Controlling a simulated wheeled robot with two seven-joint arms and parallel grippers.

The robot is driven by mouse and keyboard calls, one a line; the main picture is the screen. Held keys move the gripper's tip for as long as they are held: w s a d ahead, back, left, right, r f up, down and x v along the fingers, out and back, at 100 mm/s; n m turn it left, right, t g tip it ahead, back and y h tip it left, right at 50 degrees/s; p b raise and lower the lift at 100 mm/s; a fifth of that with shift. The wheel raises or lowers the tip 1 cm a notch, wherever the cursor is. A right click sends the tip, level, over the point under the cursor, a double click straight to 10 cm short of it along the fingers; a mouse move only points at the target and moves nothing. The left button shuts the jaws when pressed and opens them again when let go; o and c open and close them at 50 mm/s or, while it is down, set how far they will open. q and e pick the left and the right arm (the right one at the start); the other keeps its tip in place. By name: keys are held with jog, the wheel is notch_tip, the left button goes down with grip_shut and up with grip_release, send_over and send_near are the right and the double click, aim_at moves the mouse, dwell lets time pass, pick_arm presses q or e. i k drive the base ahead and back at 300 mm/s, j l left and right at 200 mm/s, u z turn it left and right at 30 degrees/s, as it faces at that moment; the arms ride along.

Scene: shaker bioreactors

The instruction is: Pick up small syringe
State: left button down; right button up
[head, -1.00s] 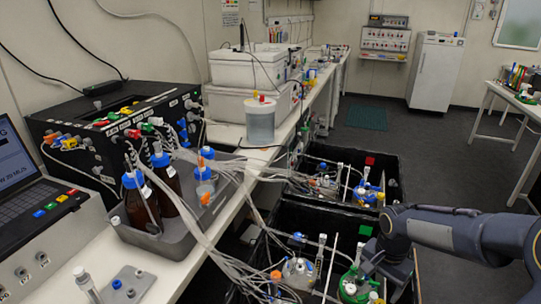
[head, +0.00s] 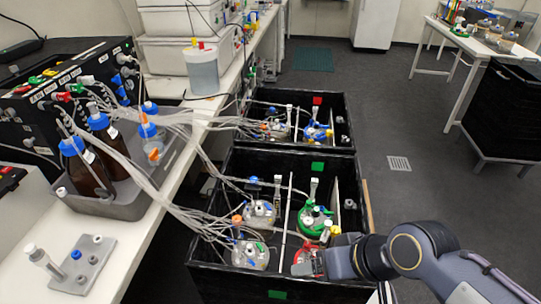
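On the bench at the lower left, a small clear syringe-like tube with a pale cap (head: 42,259) leans on a grey holder plate (head: 84,266). Other upright syringe-like pieces stand in the near black crate (head: 240,160), one by the green-ringed vessel (head: 316,219); I cannot tell which is the small syringe. My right gripper (head: 312,263) reaches into the crate's front right, over a red-ringed vessel (head: 302,256) that it partly hides. Its fingertips are too small and covered to show whether they are open or hold anything. My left gripper is out of view.
A second crate (head: 300,93) with vessels stands behind. Bundled clear tubing (head: 170,195) runs from the bench into the crates. Brown bottles (head: 88,172) stand in a grey tray (head: 125,208) on the bench. The floor to the right is open, with a table (head: 459,40) farther back.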

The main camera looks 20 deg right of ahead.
aim_at(323, 241)
jog(key=z, duration=1.35)
